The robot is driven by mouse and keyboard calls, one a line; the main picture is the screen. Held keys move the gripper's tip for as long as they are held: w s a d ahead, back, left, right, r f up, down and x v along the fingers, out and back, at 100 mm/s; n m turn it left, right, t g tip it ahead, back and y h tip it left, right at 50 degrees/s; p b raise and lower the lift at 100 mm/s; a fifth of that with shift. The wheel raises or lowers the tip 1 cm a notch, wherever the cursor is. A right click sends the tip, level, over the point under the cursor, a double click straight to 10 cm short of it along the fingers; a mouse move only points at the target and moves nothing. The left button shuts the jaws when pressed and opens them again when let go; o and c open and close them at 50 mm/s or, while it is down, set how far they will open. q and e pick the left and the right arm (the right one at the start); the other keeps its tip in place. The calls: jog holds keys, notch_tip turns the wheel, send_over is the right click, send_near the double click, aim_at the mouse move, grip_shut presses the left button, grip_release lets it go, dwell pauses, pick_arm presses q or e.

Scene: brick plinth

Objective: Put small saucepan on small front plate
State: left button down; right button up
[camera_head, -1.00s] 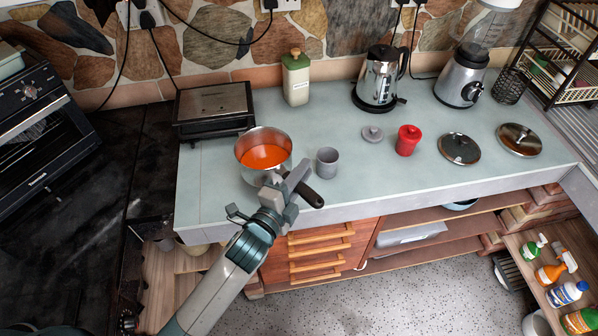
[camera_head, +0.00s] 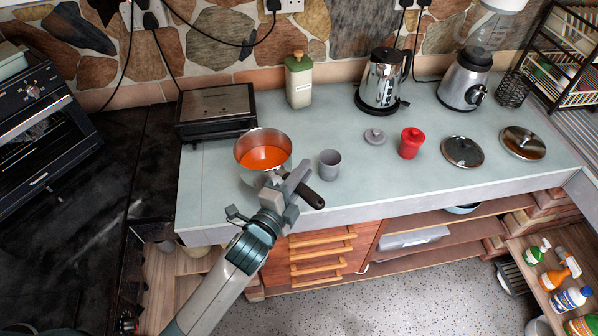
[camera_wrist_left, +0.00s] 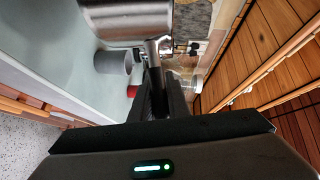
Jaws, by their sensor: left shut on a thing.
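The small saucepan (camera_head: 281,136) is steel with orange-red contents and a dark handle (camera_head: 310,198). It appears level over the left part of the counter; I cannot tell if it touches the surface. My left gripper (camera_head: 292,183) is shut on the handle. In the left wrist view the fingers (camera_wrist_left: 160,98) close around the handle, and the pan's steel side (camera_wrist_left: 125,25) shows at the top. A dark black cooktop (camera_head: 85,195) lies left of the counter. I cannot make out its separate plates, including the small front one. My right gripper is not in view.
A grey cup (camera_head: 330,165) stands close right of the pan. A toaster-like appliance (camera_head: 216,106) stands behind it. A green-capped bottle (camera_head: 298,82), kettle (camera_head: 383,78), red jar (camera_head: 410,143) and lids (camera_head: 462,152) stand farther right. A black oven (camera_head: 38,135) stands at far left.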

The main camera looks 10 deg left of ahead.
aim_at(277, 175)
pick_arm(q)
jog(key=a+b, duration=0.2)
jog(key=a+n+y+b, duration=0.1)
jog(key=a+b, duration=0.1)
jog(key=a+f+y+b, duration=0.1)
jog(key=a+b, duration=0.1)
jog(key=shift+w+f+n+t, duration=0.1)
jog(key=shift+w+n+t, duration=0.2)
jog(key=shift+t, duration=0.1)
jog(key=a+y+b, duration=0.1)
jog(key=a+b, duration=0.1)
jog(key=s+a+n+y+b, duration=0.1)
jog(key=a+b, duration=0.2)
jog(key=s+a+n+y+b, duration=0.1)
jog(key=a+b, duration=0.1)
jog(key=a, duration=0.1)
jog(key=shift+s+a+f+y+b, duration=0.1)
jog(key=shift+a+f+y+b, duration=0.05)
jog(key=shift+f+y+b, duration=0.25)
jog(key=shift+s+a+r+n+b, duration=0.15)
jog(key=shift+s+a+n+b, duration=0.2)
jog(key=shift+a, duration=0.25)
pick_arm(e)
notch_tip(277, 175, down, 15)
pick_arm(q)
jog(key=shift+w, duration=0.1)
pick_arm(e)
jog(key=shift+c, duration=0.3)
